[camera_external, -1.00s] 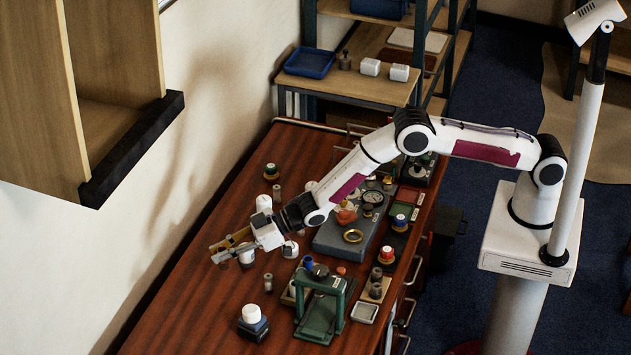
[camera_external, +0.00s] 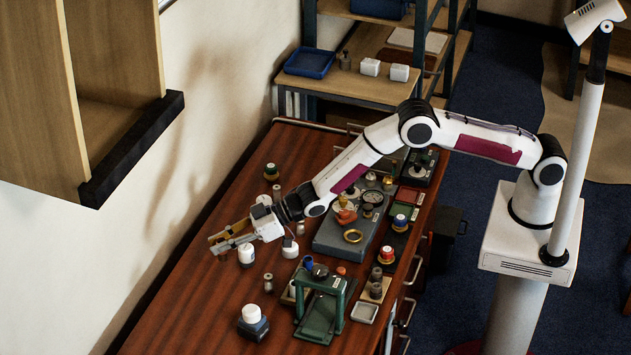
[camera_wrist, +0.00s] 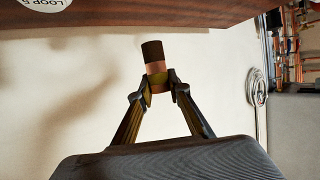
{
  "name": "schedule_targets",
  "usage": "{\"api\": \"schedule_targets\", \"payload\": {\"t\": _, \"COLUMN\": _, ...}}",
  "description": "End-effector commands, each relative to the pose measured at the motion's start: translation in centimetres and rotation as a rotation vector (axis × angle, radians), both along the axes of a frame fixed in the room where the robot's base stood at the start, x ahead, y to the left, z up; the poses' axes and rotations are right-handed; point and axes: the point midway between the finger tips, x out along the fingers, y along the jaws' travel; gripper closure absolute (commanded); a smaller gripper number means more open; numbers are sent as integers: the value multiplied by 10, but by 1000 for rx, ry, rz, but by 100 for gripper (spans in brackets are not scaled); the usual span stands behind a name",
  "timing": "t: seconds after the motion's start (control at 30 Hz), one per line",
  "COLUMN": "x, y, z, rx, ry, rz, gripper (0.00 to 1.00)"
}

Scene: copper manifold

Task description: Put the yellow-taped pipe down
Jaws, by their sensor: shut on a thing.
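The yellow-taped pipe (camera_wrist: 156,68) shows in the wrist view as a short copper cylinder with a dark end and a yellowish band. My gripper (camera_wrist: 159,87) is shut on it at the band, one finger on each side. In the external view my gripper (camera_external: 216,244) is over the left part of the wooden bench, pointing left toward the wall. The pipe is too small and too covered by the fingers to make out clearly there, so its gap to the bench cannot be told.
A white-capped bottle (camera_external: 246,256) stands just right of my fingers, with another (camera_external: 289,248) beyond it. A small metal cylinder (camera_external: 268,283) and a dark-based bottle (camera_external: 252,323) stand nearer. A green press frame (camera_external: 322,305) is right of them. Bare bench (camera_external: 190,305) lies front left.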

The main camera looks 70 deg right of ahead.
Motion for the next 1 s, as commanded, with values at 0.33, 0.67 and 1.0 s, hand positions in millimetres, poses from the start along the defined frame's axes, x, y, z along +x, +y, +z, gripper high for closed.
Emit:
{"api": "schedule_targets", "payload": {"t": 0.33, "x": 0, "y": 0, "z": 6, "rx": 1, "ry": -1, "rz": 0, "gripper": 100}}
{"api": "schedule_targets", "payload": {"t": 0.67, "x": 1, "y": 0, "z": 42, "rx": 0, "ry": -2, "rz": 0, "gripper": 100}}
{"api": "schedule_targets", "payload": {"t": 1.0, "x": -6, "y": 5, "z": 60, "rx": 1, "ry": 1, "rz": -18, "gripper": 100}}
